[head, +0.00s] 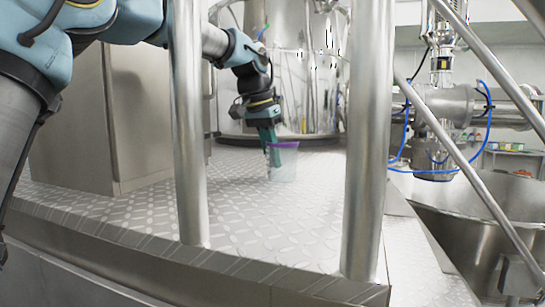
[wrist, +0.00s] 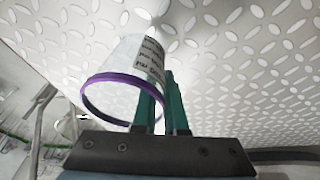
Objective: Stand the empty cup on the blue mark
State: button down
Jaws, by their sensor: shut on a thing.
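The cup (head: 286,166) is clear with a purple rim, and stands upright at the tread-plate floor in the head view. I cannot tell whether its base touches the plate. In the wrist view the cup (wrist: 122,58) shows its purple rim towards the camera and a printed label on its side. It looks empty. My gripper (head: 270,158) has green fingers pointing down and is shut on the cup's wall at one side. The fingers also show in the wrist view (wrist: 162,100). No blue mark is visible in either view.
A steel cabinet (head: 130,120) is at left and a shiny vessel (head: 300,65) behind. The platform around the cup looks clear. Sloping rails and a large bowl are at right.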

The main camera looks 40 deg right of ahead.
jog(key=shift+f, duration=0.15)
jog(key=c, duration=1)
grip_release()
jog(key=shift+o, duration=0.2)
